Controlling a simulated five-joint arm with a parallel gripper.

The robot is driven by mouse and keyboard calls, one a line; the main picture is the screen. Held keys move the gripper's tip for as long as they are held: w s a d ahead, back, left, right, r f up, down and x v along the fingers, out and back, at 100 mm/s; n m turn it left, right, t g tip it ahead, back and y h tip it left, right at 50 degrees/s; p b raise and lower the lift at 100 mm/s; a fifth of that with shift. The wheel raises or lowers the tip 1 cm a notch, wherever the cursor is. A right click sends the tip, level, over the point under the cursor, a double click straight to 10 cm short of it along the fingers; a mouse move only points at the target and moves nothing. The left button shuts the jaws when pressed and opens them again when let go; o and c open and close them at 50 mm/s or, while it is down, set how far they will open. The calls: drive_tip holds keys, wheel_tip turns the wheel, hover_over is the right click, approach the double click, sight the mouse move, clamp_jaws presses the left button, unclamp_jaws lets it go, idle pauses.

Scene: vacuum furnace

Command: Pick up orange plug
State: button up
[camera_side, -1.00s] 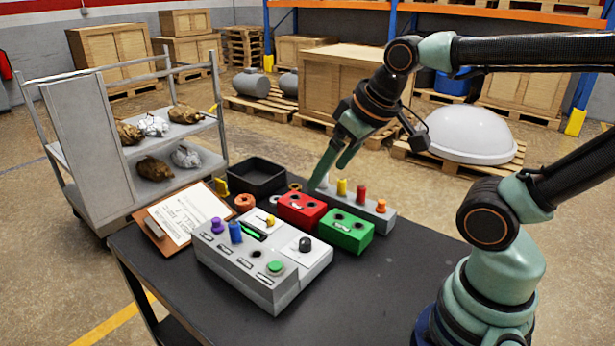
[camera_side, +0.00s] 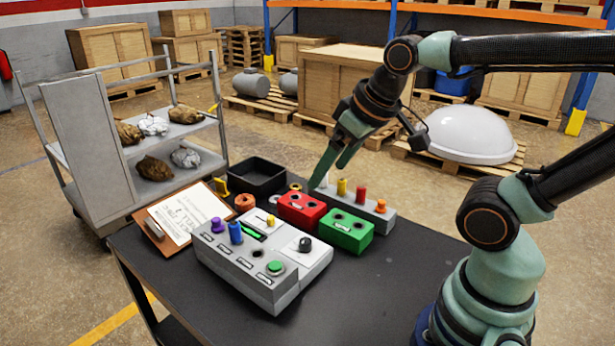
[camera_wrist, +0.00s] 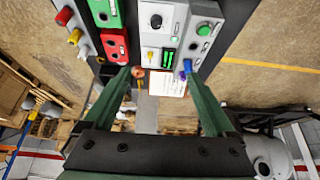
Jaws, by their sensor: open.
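The orange plug (camera_side: 381,205) stands upright at the right end of a grey rack (camera_side: 360,203), beside a red plug (camera_side: 361,192) and a yellow plug (camera_side: 341,187). My gripper (camera_side: 328,178) is left of it, pointing down near the rack's left end behind the red block. In the wrist view my gripper (camera_wrist: 157,75) has its two green fingers apart with nothing held. The wrist view shows the red plug (camera_wrist: 65,16) and yellow plug (camera_wrist: 75,36) at upper left; I cannot see the orange plug there.
A red block (camera_side: 301,209) and a green block (camera_side: 346,232) stand in front of the rack. The right front is clear.

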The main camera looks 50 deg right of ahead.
drive_tip(key=c, duration=0.3)
drive_tip(key=shift+d, duration=0.1)
drive_tip(key=m+g, duration=0.6)
drive_tip(key=m, duration=1.4)
hover_over(382, 201)
drive_tip(key=f, duration=1.4)
drive_tip(key=shift+s+f, duration=0.2)
drive_tip(key=shift+s, duration=0.1)
drive_tip(key=shift+w+f, duration=0.15)
drive_tip(key=shift+f, duration=1.2)
drive_tip(key=shift+w+f, duration=0.15)
drive_tip(key=shift+f, duration=1.2)
